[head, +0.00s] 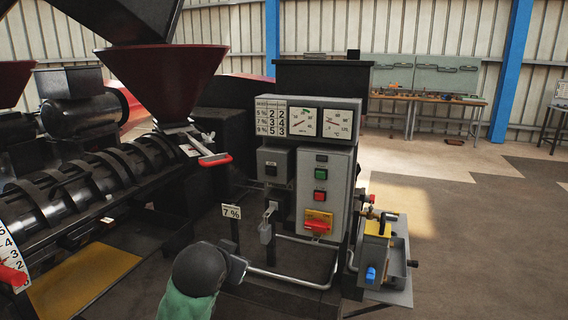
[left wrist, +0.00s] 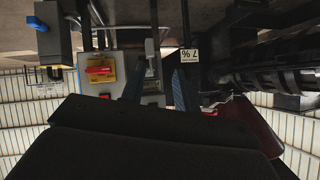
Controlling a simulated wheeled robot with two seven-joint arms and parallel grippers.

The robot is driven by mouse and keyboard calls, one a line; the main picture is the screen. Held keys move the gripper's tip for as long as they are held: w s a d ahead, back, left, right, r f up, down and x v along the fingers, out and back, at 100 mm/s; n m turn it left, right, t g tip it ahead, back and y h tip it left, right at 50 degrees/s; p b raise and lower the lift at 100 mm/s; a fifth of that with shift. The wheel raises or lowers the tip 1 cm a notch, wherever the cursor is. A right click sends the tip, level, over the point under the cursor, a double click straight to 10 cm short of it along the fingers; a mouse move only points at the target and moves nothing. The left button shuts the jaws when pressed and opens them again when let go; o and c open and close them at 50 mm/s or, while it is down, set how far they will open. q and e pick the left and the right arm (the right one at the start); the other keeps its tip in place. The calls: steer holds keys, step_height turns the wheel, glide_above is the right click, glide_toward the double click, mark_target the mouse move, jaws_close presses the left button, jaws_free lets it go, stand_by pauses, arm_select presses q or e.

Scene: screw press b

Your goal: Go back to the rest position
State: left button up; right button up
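The screw press stands on the left, with a dark red hopper (head: 163,82) above its ribbed barrel (head: 75,190). Its grey control panel (head: 324,190) carries a red and yellow switch (head: 318,222), which also shows upside down in the left wrist view (left wrist: 101,71). My left arm rises from the bottom in the head view, in front of the press; its fingertips cannot be made out there. In the left wrist view my left gripper (left wrist: 157,84) has two bluish fingers standing apart, with nothing seen held between them. My right gripper is in neither view.
A red-handled lever (head: 214,160) sits below the hopper. A small bench unit (head: 385,260) stands right of the panel. The floor (head: 475,250) farther right is clear.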

arm_select(q)
steer(key=s+a+f+n+g, duration=0.1)
steer(key=s+a+f+g, duration=0.15)
steer(key=s+f, duration=0.85)
steer(key=s+a+f+n+g, duration=0.1)
steer(key=s+a+f+g, duration=0.15)
steer(key=s+f, duration=0.8)
steer(key=s+d+f+n+g, duration=0.1)
steer(key=s+f+g, duration=0.3)
steer(key=s+f, duration=1.1)
steer(key=shift+f+g, duration=0.15)
steer(key=shift+g, duration=0.25)
steer(key=shift+d, duration=0.15)
